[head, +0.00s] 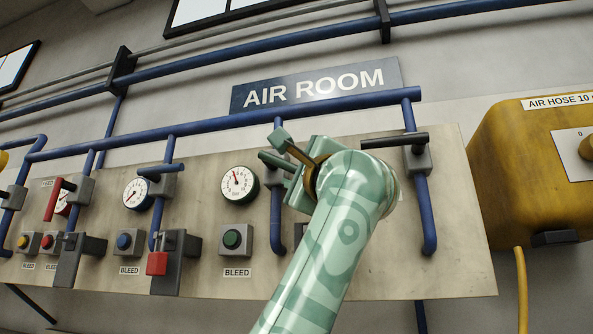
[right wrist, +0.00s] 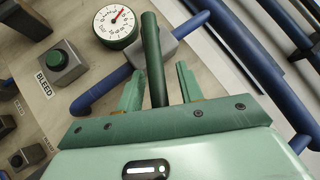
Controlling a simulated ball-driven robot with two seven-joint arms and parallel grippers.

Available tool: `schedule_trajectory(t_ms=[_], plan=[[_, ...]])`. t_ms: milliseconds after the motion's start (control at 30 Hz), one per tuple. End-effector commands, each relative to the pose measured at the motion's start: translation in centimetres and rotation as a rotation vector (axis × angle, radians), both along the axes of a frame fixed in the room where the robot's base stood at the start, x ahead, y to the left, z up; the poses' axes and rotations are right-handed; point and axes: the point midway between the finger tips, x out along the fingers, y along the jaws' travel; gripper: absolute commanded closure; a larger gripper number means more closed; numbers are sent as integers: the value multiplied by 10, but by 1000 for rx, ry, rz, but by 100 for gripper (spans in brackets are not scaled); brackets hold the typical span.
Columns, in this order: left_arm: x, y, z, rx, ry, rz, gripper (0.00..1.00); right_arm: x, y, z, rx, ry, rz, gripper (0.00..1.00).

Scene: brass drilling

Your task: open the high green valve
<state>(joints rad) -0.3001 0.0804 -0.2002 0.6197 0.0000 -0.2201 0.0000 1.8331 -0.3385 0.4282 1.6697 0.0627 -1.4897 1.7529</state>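The high green valve's dark green lever (head: 276,161) shows in the head view below the AIR ROOM sign, partly hidden by my right gripper (head: 280,158). In the right wrist view the lever (right wrist: 153,58) runs from its grey block (right wrist: 152,45) back between the two fingers of my right gripper (right wrist: 160,88). The lever lies crosswise to its blue pipe (head: 276,212). The fingers stand apart, one on each side of the lever, with a gap at the right finger; contact at the left finger is unclear. My left gripper is not in view.
A pressure gauge (head: 240,184) and a green BLEED button (head: 236,239) sit left of the valve. A black-levered valve (head: 417,150) is to the right, before a yellow air hose box (head: 540,150). Red lever (head: 55,198) and red padlock (head: 157,263) stand further left.

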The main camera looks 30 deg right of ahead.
Motion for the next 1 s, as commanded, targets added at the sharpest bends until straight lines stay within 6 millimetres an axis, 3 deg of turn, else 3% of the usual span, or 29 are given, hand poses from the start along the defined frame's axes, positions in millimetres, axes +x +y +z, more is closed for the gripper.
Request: schedule_trajectory(t_ms=[233,700,1000], plan=[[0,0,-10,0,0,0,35,-13,3,-8,0,-5,3,63],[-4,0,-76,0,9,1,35,-116,22,-66,-1,-4,-1,63],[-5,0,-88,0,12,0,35,-143,27,-75,-1,0,0,63]])
